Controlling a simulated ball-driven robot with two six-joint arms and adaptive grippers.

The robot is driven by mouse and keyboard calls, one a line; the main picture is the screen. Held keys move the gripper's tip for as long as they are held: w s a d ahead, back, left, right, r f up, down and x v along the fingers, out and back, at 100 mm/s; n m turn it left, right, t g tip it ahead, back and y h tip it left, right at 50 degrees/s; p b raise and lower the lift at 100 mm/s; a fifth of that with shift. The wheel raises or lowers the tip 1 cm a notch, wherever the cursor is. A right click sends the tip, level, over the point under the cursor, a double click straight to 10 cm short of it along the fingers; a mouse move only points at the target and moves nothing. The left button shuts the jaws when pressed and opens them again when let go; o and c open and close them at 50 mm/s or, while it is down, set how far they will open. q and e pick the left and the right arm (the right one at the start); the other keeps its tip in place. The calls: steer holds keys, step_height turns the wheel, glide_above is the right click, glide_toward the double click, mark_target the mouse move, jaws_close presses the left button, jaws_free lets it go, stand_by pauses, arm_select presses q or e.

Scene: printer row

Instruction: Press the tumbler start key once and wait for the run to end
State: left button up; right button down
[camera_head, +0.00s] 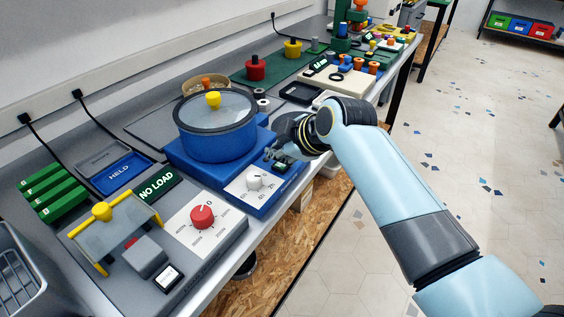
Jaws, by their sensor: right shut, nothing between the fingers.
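The tumbler is a blue round drum (217,137) with a clear lid and a yellow knob, standing on a blue base (190,165). The base front carries a white dial (254,182) with hour marks. A small dark green part (281,166) sits on the base right of the dial; I cannot tell whether it is the start key or a display. My right gripper (278,153) is shut and empty, close above that part and partly covering the base's right end. I cannot tell whether it touches. My left gripper is out of view.
Left of the tumbler stand a grey machine with a red knob (203,216), a NO LOAD sign (158,187), a blue HELD tray (120,173) and green blocks (52,192). Farther along the bench are a red weight (255,68) and a tray (300,92).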

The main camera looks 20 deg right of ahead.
mark_target(280, 165)
steer(key=shift+f, duration=0.1)
steer(key=shift+f, duration=0.35)
steer(key=shift+f, duration=0.35)
stand_by(0.8)
steer(key=shift+r+p, duration=0.75)
steer(key=shift+r, duration=0.05)
step_height(280, 165, up, 5)
steer(key=p, duration=0.5)
steer(key=shift+s+d, duration=0.1)
stand_by(0.6)
